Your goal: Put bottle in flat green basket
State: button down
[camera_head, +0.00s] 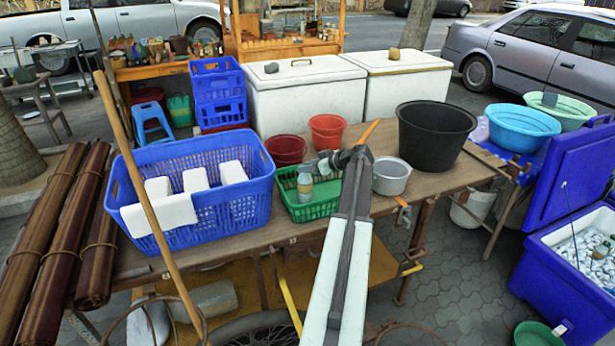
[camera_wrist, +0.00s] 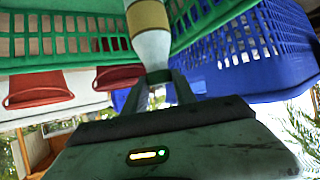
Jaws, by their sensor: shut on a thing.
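The bottle (camera_head: 305,186), pale with a tan band, is upright in front of the left part of the flat green basket (camera_head: 328,207) in the head view. My gripper (camera_head: 312,166) is shut on the bottle's narrow upper end. In the wrist view the bottle (camera_wrist: 150,30) runs up from between the fingers of my gripper (camera_wrist: 158,80), with the green basket's lattice walls (camera_wrist: 60,55) on both sides of it. The bottle appears within the basket's outline. I cannot tell whether its base touches the basket floor.
A large blue basket (camera_head: 245,205) with white blocks stands left of the green basket on the table. Two red pots (camera_head: 327,130) stand behind it. A grey metal pot (camera_head: 391,180) and a black tub (camera_head: 433,140) stand right. A wooden pole (camera_head: 145,195) leans across the blue basket.

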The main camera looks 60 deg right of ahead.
jog(key=shift+s, duration=0.1)
jog(key=c, duration=1)
grip_release()
jog(key=p+v, duration=0.6)
jog(key=v, duration=0.6)
jog(key=shift+r, duration=0.1)
